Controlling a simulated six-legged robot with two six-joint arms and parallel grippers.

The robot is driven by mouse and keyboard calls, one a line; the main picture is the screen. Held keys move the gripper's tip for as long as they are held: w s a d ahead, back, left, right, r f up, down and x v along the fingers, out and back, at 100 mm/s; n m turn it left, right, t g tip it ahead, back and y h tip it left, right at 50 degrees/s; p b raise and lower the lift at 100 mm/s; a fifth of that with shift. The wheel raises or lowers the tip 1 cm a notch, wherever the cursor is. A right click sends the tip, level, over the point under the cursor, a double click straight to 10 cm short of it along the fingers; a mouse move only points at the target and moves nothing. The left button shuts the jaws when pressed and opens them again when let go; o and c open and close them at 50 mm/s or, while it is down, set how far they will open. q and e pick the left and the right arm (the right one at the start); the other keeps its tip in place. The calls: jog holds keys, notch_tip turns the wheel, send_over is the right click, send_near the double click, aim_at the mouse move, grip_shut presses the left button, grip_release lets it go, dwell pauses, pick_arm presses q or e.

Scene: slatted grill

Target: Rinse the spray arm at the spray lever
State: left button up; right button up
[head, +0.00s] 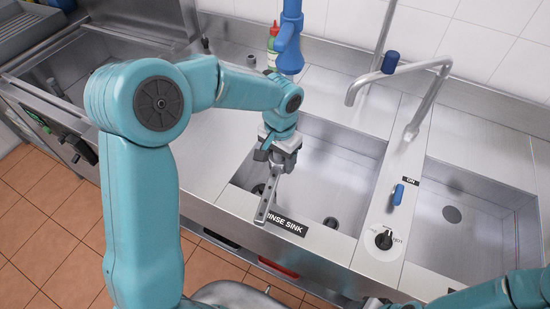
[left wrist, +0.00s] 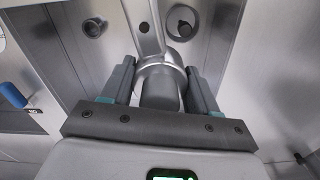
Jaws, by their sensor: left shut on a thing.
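My left gripper (head: 283,155) is shut on the spray arm (head: 268,203), a grey metal bar with small holes, and holds it over the front part of the rinse sink (head: 352,140). In the left wrist view the spray arm's round hub (left wrist: 160,88) sits between the two fingers (left wrist: 160,85), and its bar points away. A blue lever (head: 398,194) stands by an "ON" label on the ledge right of the rinse sink; I take it for the spray lever. It also shows in the left wrist view (left wrist: 12,95). My right gripper (head: 375,302) is barely visible at the bottom edge.
A second basin (head: 480,225) lies to the right, with a metal faucet (head: 425,90) behind the ledge. A black dial (head: 384,239) is in front of the blue lever. A blue fixture (head: 290,45) and a bottle (head: 272,45) stand at the back. The counter left of the sink is clear.

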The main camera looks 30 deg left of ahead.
aim_at(274, 185)
pick_arm(q)
jog(key=shift+s+d+b, duration=0.25)
jog(key=shift+s+b, duration=0.1)
jog(key=shift+s, duration=0.25)
jog(key=shift+s+d+b, duration=0.3)
jog(key=shift+s+b, duration=0.1)
jog(key=shift+s, duration=0.5)
jog(key=shift+s+d+b, duration=0.3)
jog(key=shift+s+b, duration=0.1)
jog(key=shift+s, duration=0.45)
jog(key=shift+s+d+b, duration=0.25)
jog(key=shift+s, duration=0.45)
jog(key=shift+s+d+b, duration=0.2)
jog(key=shift+s, duration=0.45)
jog(key=shift+r, duration=0.1)
jog(key=shift+s+d+r+p, duration=0.3)
jog(key=shift+s+r, duration=0.35)
jog(key=shift+s, duration=0.15)
jog(key=shift+s+d+r+p, duration=0.3)
jog(key=shift+s+r, duration=0.35)
jog(key=shift+s, duration=0.15)
jog(key=shift+s+d+r+p, duration=0.3)
jog(key=shift+s+r, duration=0.35)
jog(key=shift+s, duration=0.15)
jog(key=shift+w, duration=0.1)
